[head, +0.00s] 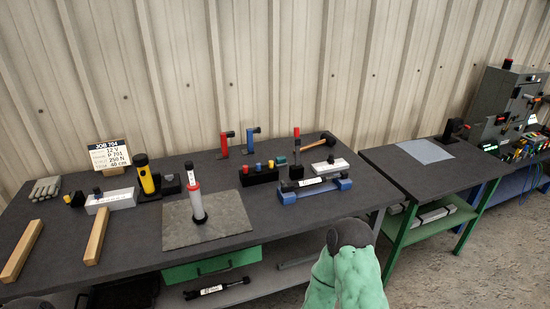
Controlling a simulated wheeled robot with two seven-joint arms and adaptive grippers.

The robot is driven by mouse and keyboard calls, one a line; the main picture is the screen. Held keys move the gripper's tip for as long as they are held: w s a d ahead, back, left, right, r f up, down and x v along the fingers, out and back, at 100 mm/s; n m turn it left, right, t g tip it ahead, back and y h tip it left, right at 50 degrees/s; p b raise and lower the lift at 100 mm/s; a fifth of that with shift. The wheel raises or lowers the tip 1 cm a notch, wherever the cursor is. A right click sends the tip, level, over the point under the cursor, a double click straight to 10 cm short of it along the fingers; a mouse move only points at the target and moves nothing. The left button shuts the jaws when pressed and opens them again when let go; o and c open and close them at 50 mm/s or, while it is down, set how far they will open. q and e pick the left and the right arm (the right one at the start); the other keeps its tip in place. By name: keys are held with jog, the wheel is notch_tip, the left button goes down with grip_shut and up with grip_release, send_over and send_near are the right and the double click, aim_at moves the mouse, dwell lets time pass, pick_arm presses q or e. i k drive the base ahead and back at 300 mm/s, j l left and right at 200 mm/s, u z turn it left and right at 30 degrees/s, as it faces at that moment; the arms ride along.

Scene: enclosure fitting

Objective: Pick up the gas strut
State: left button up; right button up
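Two dark strut-like rods with pale labels are in the head view. One gas strut (315,184) lies across blue cradles (288,197) near the bench's right end. Another gas strut (216,288) lies on the lower shelf below the bench's front edge; its label is too small to read surely. My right arm shows as a green bent link with a dark rounded joint in front of the bench, right of the lower strut. Its gripper fingers are not visible. A dark shape at the bottom left edge may be my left arm; no fingers show there.
The bench (130,240) carries a grey mat (190,232) with a red-and-white upright cylinder (197,205), a yellow-black torch (145,176), wooden bars (97,236), gloves (45,188) and a job card (109,155). A green drawer (212,264) hangs below. A second table (415,180) stands right.

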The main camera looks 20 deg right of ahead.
aim_at(344, 174)
jog(key=i+l+u, duration=0.25)
jog(key=l, duration=0.5)
jog(key=l+u, duration=0.3)
jog(key=l, duration=0.4)
